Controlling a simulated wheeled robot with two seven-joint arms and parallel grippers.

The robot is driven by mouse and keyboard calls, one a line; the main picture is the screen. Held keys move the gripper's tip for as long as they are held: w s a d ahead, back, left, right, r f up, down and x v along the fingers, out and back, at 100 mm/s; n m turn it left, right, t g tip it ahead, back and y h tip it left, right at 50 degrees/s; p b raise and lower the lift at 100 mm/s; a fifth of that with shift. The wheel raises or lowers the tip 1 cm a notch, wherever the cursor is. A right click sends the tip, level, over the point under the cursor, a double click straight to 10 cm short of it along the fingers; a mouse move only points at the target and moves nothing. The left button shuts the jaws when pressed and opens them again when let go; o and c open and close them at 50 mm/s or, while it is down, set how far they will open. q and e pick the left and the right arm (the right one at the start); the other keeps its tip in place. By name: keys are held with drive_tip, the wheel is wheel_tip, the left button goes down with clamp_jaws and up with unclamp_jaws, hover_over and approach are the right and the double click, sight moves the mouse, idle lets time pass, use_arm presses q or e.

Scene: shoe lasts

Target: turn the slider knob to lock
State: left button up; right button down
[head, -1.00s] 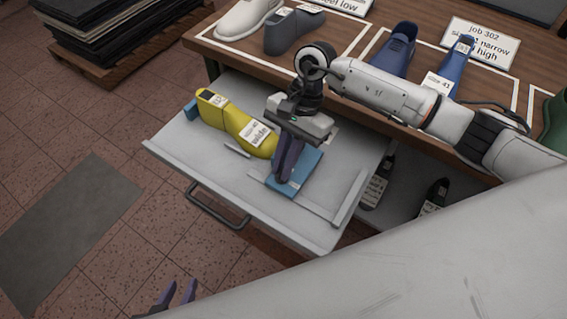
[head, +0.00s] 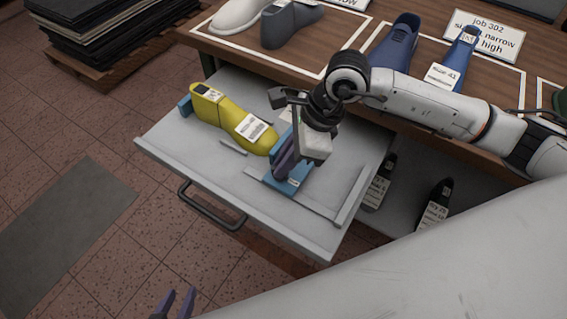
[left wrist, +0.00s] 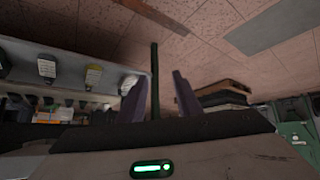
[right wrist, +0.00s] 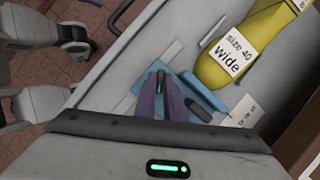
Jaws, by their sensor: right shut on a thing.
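The yellow shoe last (head: 218,112), labelled "size 40 wide", lies in the open drawer (head: 165,140). It also shows in the right wrist view (right wrist: 255,35). A blue slider block (head: 302,170) sits at its right end; part of it shows in the right wrist view (right wrist: 203,92). My right gripper (head: 284,176) points down onto this block. In the right wrist view, its fingers (right wrist: 160,84) are shut on the small dark slider knob (right wrist: 160,78), mostly hidden between them. My left gripper (head: 180,298) is open and empty, low in front of the drawer.
The wooden bench top (head: 215,47) behind carries several lasts, including a grey one (head: 288,25) and blue ones (head: 397,40). Dark lasts (head: 432,205) stand on a shelf right of the drawer.

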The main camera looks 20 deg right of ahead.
drive_tip(key=shift+m+t+b, duration=0.4)
drive_tip(key=shift+m+b, duration=0.05)
drive_tip(key=shift+m, duration=0.55)
drive_tip(key=shift+a+m+t+h+b, duration=0.1)
drive_tip(key=shift+m+t+h+b, duration=0.3)
drive_tip(key=shift+m, duration=0.4)
drive_tip(key=shift+s+m+b, duration=0.1)
drive_tip(key=shift+m+b, duration=0.4)
drive_tip(key=shift+m, duration=0.2)
use_arm(q)
drive_tip(key=shift+w+d+f+b, duration=0.45)
drive_tip(key=shift+d+f, duration=0.2)
drive_tip(key=shift+f, duration=0.2)
use_arm(e)
drive_tip(key=shift+m+t+h, duration=0.3)
drive_tip(key=shift+m+h, duration=0.1)
drive_tip(key=shift+m, duration=0.4)
use_arm(q)
drive_tip(key=shift+f, duration=0.1)
use_arm(e)
drive_tip(key=shift+r, duration=0.1)
drive_tip(key=c, duration=1.8)
unclamp_jaws()
drive_tip(key=shift+c, duration=0.2)
drive_tip(key=shift+s, duration=0.1)
